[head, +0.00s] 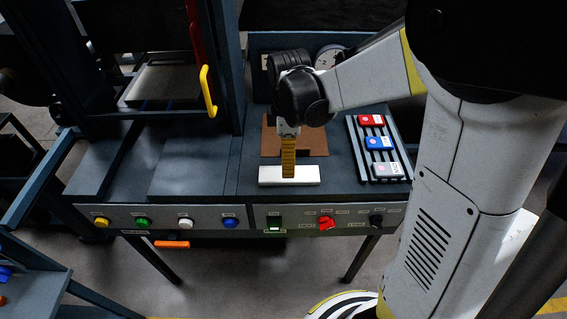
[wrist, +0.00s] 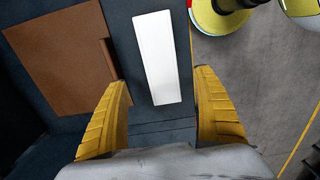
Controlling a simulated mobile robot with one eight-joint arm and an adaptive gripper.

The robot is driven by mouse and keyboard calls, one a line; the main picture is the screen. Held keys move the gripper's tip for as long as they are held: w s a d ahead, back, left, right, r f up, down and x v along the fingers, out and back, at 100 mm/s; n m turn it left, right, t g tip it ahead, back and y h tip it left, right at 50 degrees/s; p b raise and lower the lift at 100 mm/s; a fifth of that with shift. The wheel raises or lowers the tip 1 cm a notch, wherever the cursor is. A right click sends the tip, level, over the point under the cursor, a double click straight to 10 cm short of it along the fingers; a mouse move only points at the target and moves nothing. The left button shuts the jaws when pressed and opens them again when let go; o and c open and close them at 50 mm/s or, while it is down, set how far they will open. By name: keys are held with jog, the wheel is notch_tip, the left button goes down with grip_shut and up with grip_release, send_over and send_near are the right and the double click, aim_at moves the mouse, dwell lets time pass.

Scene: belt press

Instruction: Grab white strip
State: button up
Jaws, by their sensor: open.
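The white strip (head: 305,176) lies flat on the dark bench top near its front edge in the head view. In the wrist view the white strip (wrist: 158,58) shows whole, its near end just ahead of the gap between the fingertips. My gripper (head: 288,172) points down at the strip and covers part of it in the head view. In the wrist view my gripper (wrist: 163,80) has its two yellow fingers spread apart, one to each side of the strip's line, with nothing between them. I cannot tell how high the fingertips are above the bench.
A brown plate (wrist: 58,50) with a raised edge lies beside the strip. A rack with red (head: 371,121), blue (head: 378,143) and grey (head: 387,170) blocks stands to the right. The press frame with a yellow handle (head: 208,90) rises at left. Buttons and switches line the front panel (head: 185,213).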

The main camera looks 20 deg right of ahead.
jog(key=f+b, duration=0.1)
jog(key=f, duration=0.2)
jog(key=f+b, duration=0.1)
jog(key=f, duration=0.3)
jog(key=shift+s+d, duration=0.15)
jog(key=shift+d, duration=0.05)
jog(key=c, duration=1.4)
jog(key=shift+c, duration=0.2)
jog(key=shift+r, duration=0.1)
notch_tip(320, 180, up, 4)
jog(key=shift+r+p, duration=0.25)
jog(key=shift+p, duration=0.65)
jog(key=s+d+r+p, duration=0.2)
jog(key=s+d+r, duration=0.4)
jog(key=s+d, duration=0.2)
jog(key=shift+d+r+p, duration=0.2)
jog(key=shift+d+p, duration=0.1)
jog(key=shift+d, duration=0.05)
